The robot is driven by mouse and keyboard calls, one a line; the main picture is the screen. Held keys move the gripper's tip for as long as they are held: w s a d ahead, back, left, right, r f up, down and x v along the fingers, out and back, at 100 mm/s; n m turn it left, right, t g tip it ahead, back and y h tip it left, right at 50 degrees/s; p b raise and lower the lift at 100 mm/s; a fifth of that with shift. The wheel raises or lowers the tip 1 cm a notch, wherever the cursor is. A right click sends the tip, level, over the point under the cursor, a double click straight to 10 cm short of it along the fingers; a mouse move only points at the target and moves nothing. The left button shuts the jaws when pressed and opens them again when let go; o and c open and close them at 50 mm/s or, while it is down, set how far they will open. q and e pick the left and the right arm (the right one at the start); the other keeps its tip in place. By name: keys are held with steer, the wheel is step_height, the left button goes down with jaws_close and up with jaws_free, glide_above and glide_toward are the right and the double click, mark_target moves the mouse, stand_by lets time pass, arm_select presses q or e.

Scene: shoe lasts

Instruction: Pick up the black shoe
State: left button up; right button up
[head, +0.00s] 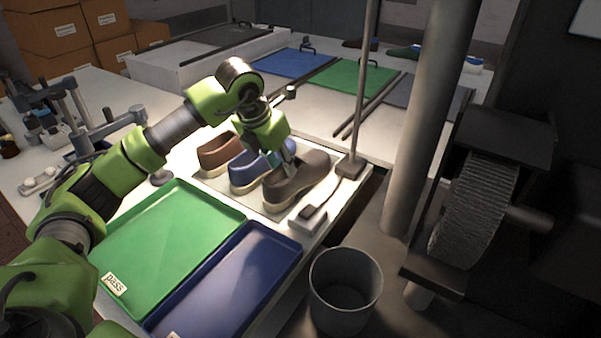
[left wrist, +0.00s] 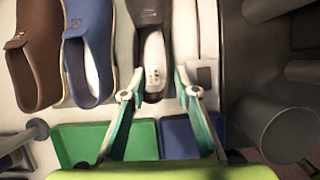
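The black shoe (head: 302,180), a dark brownish-black in the light, stands on a white board at the right end of a row of shoes. It also shows in the left wrist view (left wrist: 147,12), with a pale insert in its opening. My left gripper (head: 288,160) is over its opening end. In the left wrist view the two fingers (left wrist: 159,72) are spread, one on each side of the shoe's near end. Whether they touch it I cannot tell. The blue shoe (head: 250,172) and brown shoe (head: 218,153) stand to its left. My right gripper is not in view.
A green tray (head: 165,235) marked "pass" and a blue tray (head: 235,275) lie in front of the shoes. A grey bin (head: 340,300) and a grinding wheel (head: 475,205) are further right.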

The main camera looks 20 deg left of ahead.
mark_target(292, 190)
arm_select(q)
steer(key=shift+x, duration=1.15)
steer(key=shift+w+f, duration=0.1)
steer(key=shift+f, duration=0.1)
steer(key=shift+w+d+f+p, duration=0.1)
steer(key=shift+d+f+p, duration=0.05)
steer(key=shift+f+p, duration=0.15)
steer(key=x, duration=0.1)
steer(key=p+x, duration=0.1)
steer(key=x, duration=0.1)
steer(key=shift+d+f, duration=0.2)
steer(key=shift+d, duration=0.1)
steer(key=shift+w+f, duration=0.2)
steer(key=shift+f, duration=0.25)
steer(key=shift+r, duration=0.1)
jaws_close()
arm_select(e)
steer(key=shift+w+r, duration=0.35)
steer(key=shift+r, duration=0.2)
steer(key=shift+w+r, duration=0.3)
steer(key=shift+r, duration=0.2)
